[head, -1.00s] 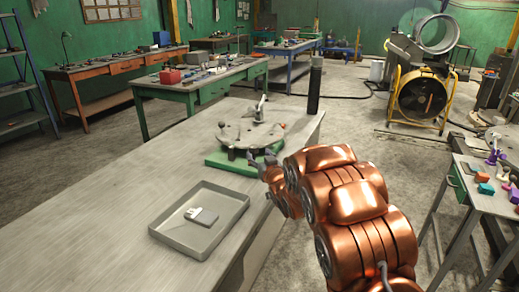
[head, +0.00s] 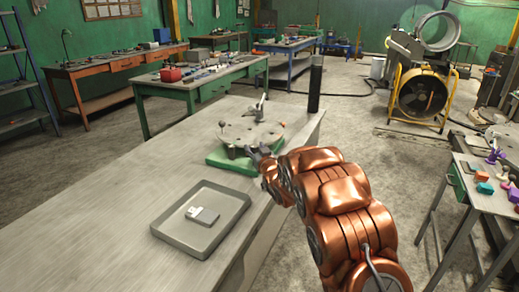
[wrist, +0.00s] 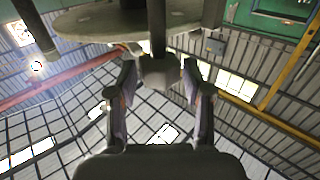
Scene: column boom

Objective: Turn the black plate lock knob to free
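A round grey plate (head: 240,133) sits on a green base (head: 217,160) on the near bench. My gripper (head: 257,151) is at the plate's near right edge, low beside the base. In the wrist view the underside of a round disc (wrist: 105,22) is overhead. A dark knob (wrist: 159,72) on a vertical stem hangs in front of my gripper (wrist: 158,84). The two fingers stand apart on either side of the knob, with narrow gaps that I cannot judge exactly. The knob is hidden behind my gripper in the head view.
A grey tray (head: 178,242) with a small light block (head: 203,215) lies on the near bench. A black cylinder (head: 315,88) stands at the bench's far right corner. An upright handle (head: 260,108) rises from the plate. The bench's left part is clear.

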